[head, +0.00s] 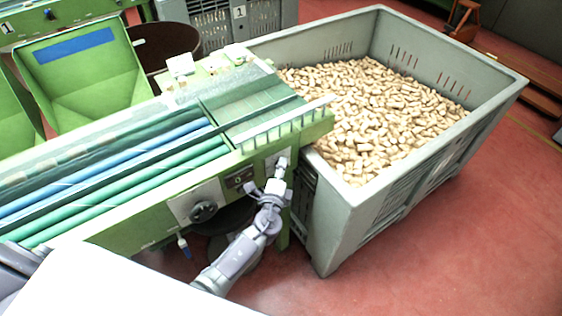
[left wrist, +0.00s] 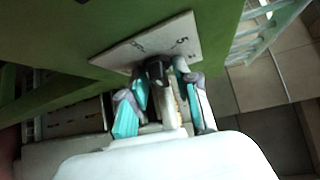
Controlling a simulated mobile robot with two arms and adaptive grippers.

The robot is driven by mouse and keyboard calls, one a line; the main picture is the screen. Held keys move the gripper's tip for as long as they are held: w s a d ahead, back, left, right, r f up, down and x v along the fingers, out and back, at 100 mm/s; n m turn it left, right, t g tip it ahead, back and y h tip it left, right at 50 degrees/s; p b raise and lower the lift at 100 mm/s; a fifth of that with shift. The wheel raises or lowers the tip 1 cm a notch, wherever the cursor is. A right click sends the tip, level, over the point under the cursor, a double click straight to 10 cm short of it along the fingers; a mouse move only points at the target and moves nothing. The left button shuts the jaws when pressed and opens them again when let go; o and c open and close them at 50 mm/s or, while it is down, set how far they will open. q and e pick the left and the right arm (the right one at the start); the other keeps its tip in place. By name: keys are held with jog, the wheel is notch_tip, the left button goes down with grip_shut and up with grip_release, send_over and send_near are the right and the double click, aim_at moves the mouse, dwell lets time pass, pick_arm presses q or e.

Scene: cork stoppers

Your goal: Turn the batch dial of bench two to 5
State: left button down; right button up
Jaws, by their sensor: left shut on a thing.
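The green sorting bench (head: 150,215) carries a pale plate on its front side at the right end. The plate (left wrist: 125,48) shows in the left wrist view with a printed 5 near its right end; other marks on it are too blurred to read. The dark batch dial (left wrist: 156,70) stands out from this plate. My left gripper (left wrist: 163,88) is shut on the dial, with a finger on each side. In the head view my left gripper (head: 277,172) covers most of the dial and plate. My right gripper is not in view.
A large grey crate (head: 335,222) full of corks (head: 385,110) stands close to the right of my left arm. A black handwheel (head: 203,212) and a small dark panel (head: 239,178) are on the bench front. Red floor (head: 450,245) is free at right.

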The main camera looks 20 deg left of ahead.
pick_arm(q)
jog(key=shift+w+d+r+m+g+y+p, duration=0.1)
jog(key=shift+m+g+y+p, duration=0.25)
jog(key=shift+m+g+p, duration=1.35)
jog(key=shift+s+r+n+g+y+p, duration=0.1)
jog(key=shift+g+y+p, duration=0.4)
jog(key=shift+p, duration=2.55)
jog(key=shift+w+d+r+m+g+y+p, duration=0.1)
jog(key=shift+m+g+y+p, duration=0.15)
jog(key=shift+m+g+p, duration=1.5)
jog(key=shift+n+t+p, duration=0.55)
jog(key=shift+n+p, duration=0.15)
jog(key=shift+n, duration=0.15)
jog(key=c, duration=1.2)
grip_release()
jog(key=shift+o, duration=0.2)
